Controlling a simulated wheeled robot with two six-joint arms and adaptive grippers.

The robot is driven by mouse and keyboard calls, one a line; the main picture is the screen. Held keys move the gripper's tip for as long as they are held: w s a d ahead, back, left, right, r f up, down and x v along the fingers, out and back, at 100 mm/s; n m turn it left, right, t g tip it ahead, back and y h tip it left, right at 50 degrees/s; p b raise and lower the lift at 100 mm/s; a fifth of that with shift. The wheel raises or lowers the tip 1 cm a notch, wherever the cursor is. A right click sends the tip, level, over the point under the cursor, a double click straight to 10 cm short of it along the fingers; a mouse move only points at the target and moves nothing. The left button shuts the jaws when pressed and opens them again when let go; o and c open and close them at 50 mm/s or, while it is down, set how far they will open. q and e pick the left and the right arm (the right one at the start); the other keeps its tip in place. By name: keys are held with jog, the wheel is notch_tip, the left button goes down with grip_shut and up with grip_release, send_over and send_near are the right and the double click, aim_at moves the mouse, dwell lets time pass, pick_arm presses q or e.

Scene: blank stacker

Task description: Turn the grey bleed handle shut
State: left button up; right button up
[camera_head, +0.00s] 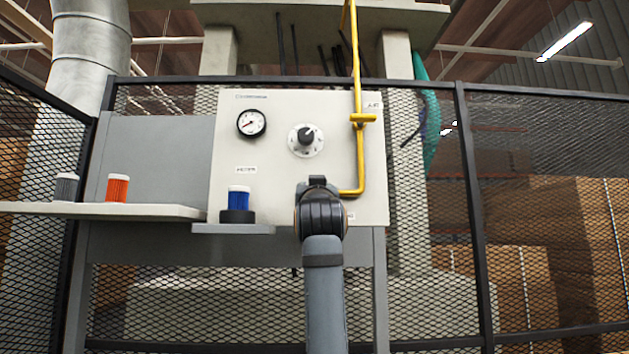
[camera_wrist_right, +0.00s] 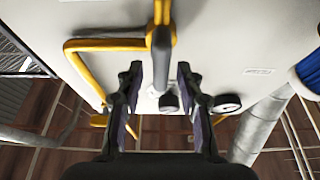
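The grey bleed handle (camera_wrist_right: 161,60) shows in the right wrist view as a short grey bar at the end of the yellow pipe (camera_wrist_right: 105,44). My right gripper (camera_wrist_right: 160,68) is open, with one finger on each side of the bar and a visible gap to both. Whether the bar lies fully at finger depth I cannot tell. In the head view my right gripper (camera_head: 318,187) is in front of the panel (camera_head: 275,170), seen from behind. It hides the handle and the lower end of the yellow pipe (camera_head: 358,160). My left gripper is not in view.
The panel carries a gauge (camera_head: 251,122), a black knob (camera_head: 306,136) just above my gripper and a yellow valve handle (camera_head: 363,118). A blue filter (camera_head: 239,198) stands on a small ledge. Orange (camera_head: 117,188) and grey (camera_head: 66,187) filters stand on a left shelf. Mesh fencing flanks the panel.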

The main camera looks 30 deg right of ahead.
jog(key=shift+w+d+r, duration=0.2)
jog(key=shift+w+r, duration=0.05)
jog(key=shift+w, duration=0.2)
jog(key=shift+c, duration=0.4)
grip_shut()
